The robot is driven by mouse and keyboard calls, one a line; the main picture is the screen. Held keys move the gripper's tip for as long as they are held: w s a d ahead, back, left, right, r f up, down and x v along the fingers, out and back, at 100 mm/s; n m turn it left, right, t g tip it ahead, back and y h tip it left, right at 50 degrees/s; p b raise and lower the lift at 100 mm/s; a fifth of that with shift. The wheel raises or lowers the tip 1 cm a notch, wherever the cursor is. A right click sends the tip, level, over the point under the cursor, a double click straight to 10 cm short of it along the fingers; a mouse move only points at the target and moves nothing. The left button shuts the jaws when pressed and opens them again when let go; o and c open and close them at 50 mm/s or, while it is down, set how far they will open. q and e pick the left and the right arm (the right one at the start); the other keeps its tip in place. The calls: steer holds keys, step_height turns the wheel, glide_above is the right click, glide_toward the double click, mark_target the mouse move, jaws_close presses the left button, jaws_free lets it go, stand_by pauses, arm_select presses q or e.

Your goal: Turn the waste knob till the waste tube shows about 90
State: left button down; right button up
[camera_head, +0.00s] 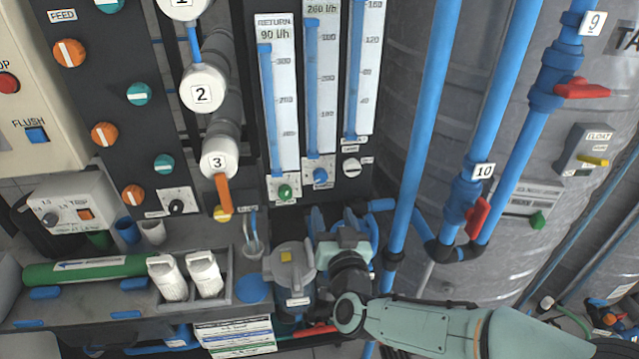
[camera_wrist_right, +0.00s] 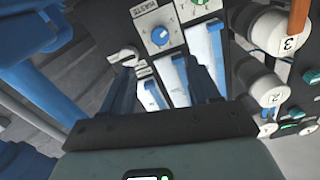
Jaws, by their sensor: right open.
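The waste knob is the blue knob (camera_head: 320,176) under the middle flow tube (camera_head: 320,90), whose label reads 260 l/h. In the right wrist view the blue knob (camera_wrist_right: 158,37) sits on a white plate with an upside-down waste label. My right gripper (camera_head: 334,216) is below the knob in the head view, its fingers pointing up toward the panel. In the wrist view its two fingers (camera_wrist_right: 161,68) are apart, with the knob beyond and between them, apparently not touched. My left gripper is out of view.
A green knob (camera_head: 286,192) under the return tube, reading 90 l/h, and a pale knob (camera_head: 351,167) flank the blue one. A grey pump housing (camera_head: 290,267) stands beside my right gripper. Blue vertical pipes (camera_head: 417,130) rise to its right.

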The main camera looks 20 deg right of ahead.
mark_target(321, 178)
steer(key=x, duration=1.2)
steer(key=shift+w+r, duration=0.1)
steer(key=shift+w, duration=0.2)
steer(key=c, duration=1)
